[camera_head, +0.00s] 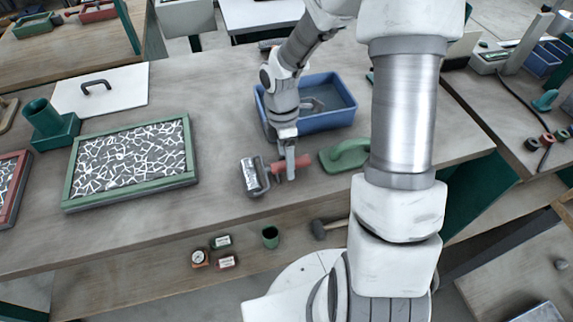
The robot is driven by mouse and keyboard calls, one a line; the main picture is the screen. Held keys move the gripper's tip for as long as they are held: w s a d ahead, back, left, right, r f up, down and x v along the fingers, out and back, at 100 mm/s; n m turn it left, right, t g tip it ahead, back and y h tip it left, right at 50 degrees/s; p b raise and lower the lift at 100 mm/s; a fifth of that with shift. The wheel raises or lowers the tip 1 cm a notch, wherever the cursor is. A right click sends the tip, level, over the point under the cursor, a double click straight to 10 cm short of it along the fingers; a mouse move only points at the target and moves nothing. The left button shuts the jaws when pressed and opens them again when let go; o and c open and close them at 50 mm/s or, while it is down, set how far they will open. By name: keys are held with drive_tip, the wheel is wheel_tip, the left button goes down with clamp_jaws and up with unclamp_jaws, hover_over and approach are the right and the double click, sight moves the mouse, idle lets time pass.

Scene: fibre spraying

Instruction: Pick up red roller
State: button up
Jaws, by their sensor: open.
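The red roller (277,171) lies on the grey-brown workbench near its front edge, below the blue tray. Its red handle points right and its grey roller head (252,177) is at the left. My gripper (290,174) points down from above at the red handle, with its fingers at the handle's middle. The gripper is open. The fingers hide part of the handle, and I cannot tell whether they touch it.
A blue tray (346,118) stands just behind my gripper. A green float (345,156) lies close to the right of the handle. A green-framed panel (128,201) lies at the left, with bare bench between it and the roller. Small items lie on the lower shelf.

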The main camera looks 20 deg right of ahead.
clamp_jaws()
idle(0.3)
drive_tip(key=shift+r, duration=0.15)
